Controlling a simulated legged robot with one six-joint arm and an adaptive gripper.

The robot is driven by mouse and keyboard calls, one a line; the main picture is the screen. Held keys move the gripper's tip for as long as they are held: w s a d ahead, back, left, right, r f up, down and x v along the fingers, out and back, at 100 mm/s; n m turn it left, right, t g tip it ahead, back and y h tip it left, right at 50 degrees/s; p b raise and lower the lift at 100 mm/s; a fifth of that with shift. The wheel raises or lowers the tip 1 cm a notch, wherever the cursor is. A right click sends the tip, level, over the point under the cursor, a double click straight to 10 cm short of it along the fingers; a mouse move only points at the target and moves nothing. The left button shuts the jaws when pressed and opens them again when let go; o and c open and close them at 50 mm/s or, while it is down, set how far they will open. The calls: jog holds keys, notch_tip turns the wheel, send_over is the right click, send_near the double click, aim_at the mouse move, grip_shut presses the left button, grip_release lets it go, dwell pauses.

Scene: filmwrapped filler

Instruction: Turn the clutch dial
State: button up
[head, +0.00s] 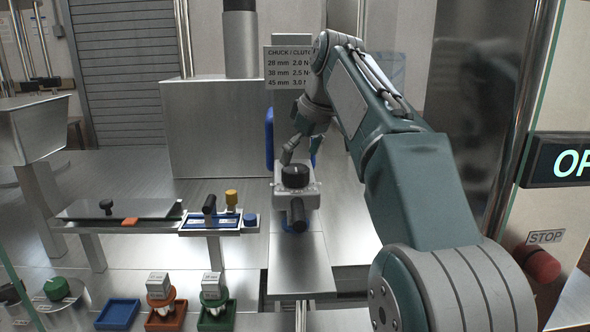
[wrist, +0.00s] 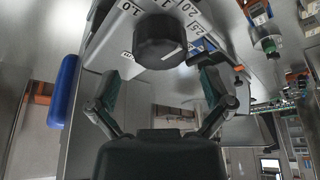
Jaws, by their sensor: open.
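The clutch dial is a black round knob (head: 295,176) on top of a silver block in the middle of the head view. In the wrist view the dial (wrist: 160,42) sits at the top centre, with a white scale plate (wrist: 184,14) around it marked 1.0, 2.0 and 2.5. My gripper (wrist: 160,80) is open and empty, its two fingers spread wider than the dial, which lies beyond the fingertips in the picture. In the head view my gripper (head: 291,148) is just above the dial; whether it touches cannot be told.
A sign (head: 288,68) lists chuck and clutch values behind the dial. A blue tray (head: 211,221) and a grey plate (head: 120,209) lie to the left. Coloured holders, including an orange one (head: 166,318), stand in front. A red stop button (head: 543,265) is at right.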

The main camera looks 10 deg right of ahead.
aim_at(295, 167)
jog(key=shift+x, duration=1.75)
jog(key=c, duration=1)
jog(key=m+h, duration=0.1)
jog(key=m, duration=0.2)
jog(key=shift+m+t, duration=0.3)
jog(key=shift+m, duration=0.1)
jog(key=shift+f+m+h, duration=0.1)
jog(key=shift+m+h, duration=0.8)
jog(key=shift+m, duration=1)
